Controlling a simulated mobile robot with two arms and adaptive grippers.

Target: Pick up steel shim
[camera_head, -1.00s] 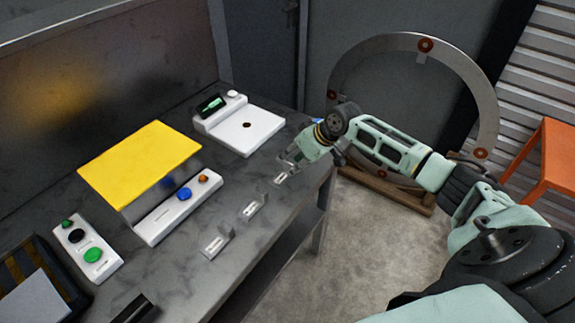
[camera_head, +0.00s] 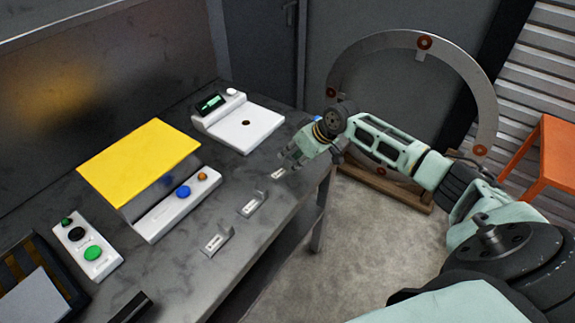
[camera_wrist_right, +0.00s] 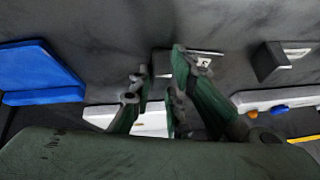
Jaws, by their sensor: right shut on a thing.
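My right gripper (camera_head: 289,158) is just above the right end of the grey bench, over a small labelled metal stand (camera_head: 278,174). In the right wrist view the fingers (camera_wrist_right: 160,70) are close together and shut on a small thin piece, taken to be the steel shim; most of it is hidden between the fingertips. The stand's white label (camera_wrist_right: 205,53) shows just beyond the right finger. Two more labelled stands, a middle one (camera_head: 252,204) and a front one (camera_head: 216,241), stand along the bench's front edge. My left gripper is not in view.
A white device with a small display (camera_head: 248,128) stands behind my gripper. A yellow panel (camera_head: 140,160) and a white button bar (camera_head: 177,207) are to the left. A green-button box (camera_head: 92,250) is farther left. A large metal ring (camera_head: 470,75) stands beyond the bench.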

